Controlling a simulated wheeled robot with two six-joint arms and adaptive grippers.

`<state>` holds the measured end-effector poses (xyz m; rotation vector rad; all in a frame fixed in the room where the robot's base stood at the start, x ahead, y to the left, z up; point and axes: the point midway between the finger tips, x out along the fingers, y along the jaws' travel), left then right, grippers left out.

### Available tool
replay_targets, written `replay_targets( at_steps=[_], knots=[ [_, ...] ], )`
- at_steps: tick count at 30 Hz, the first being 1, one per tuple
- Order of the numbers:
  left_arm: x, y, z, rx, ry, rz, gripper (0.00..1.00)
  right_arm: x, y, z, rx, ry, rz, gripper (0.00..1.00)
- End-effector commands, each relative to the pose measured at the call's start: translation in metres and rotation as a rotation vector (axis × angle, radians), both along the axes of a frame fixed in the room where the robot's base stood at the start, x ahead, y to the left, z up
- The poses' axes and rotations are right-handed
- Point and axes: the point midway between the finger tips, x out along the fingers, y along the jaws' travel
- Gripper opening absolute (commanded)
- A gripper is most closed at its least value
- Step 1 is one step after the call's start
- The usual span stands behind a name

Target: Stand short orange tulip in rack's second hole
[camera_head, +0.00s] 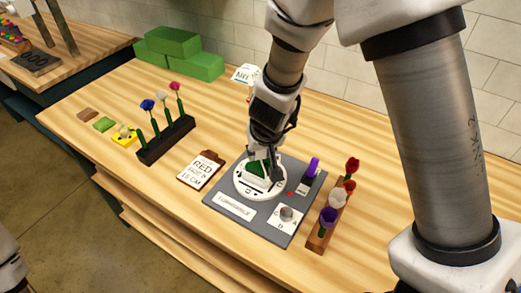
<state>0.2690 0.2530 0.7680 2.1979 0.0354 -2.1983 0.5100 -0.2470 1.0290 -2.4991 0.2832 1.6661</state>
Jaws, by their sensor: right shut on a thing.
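My right gripper (264,166) points down over the white round disc (245,187) of the grey turntable board. It is shut on a green piece (254,170) at the disc, partly hidden by the fingers. A wooden rack (317,240) at the right holds several flowers: a red one (352,165), an orange-red one (349,185), a pale one (337,199) and a purple one (328,216). A dark rack (168,143) at the left holds a blue flower (147,105), a white one (160,95) and a pink one (174,86). I cannot tell which flower is the short orange tulip. My left gripper is out of view.
Green blocks (181,54) stand at the back. Bare table lies between the dark rack and the clipboard.

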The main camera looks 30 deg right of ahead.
Motion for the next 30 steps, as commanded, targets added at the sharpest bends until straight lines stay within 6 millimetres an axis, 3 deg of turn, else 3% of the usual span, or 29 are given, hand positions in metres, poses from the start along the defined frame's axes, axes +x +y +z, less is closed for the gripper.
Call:
replay_targets(
  at_steps=[25, 26, 27, 28, 30],
  knots=[
    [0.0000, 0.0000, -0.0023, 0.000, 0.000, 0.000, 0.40, -0.0002, -0.0003, -0.0033, 0.000, 0.000, 0.000, 0.09],
    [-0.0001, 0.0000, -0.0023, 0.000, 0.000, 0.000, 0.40, -0.0002, -0.0003, -0.0033, 0.000, 0.000, 0.000, 0.39],
    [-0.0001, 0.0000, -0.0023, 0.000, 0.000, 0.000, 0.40, -0.0002, -0.0003, -0.0033, 0.000, 0.000, 0.000, 0.53],
    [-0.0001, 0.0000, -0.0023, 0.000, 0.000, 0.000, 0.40, -0.0002, -0.0003, -0.0033, 0.000, 0.000, 0.000, 0.61],
    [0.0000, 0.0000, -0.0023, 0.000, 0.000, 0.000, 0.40, -0.0002, -0.0003, -0.0033, 0.000, 0.000, 0.000, 0.61]
  ],
)
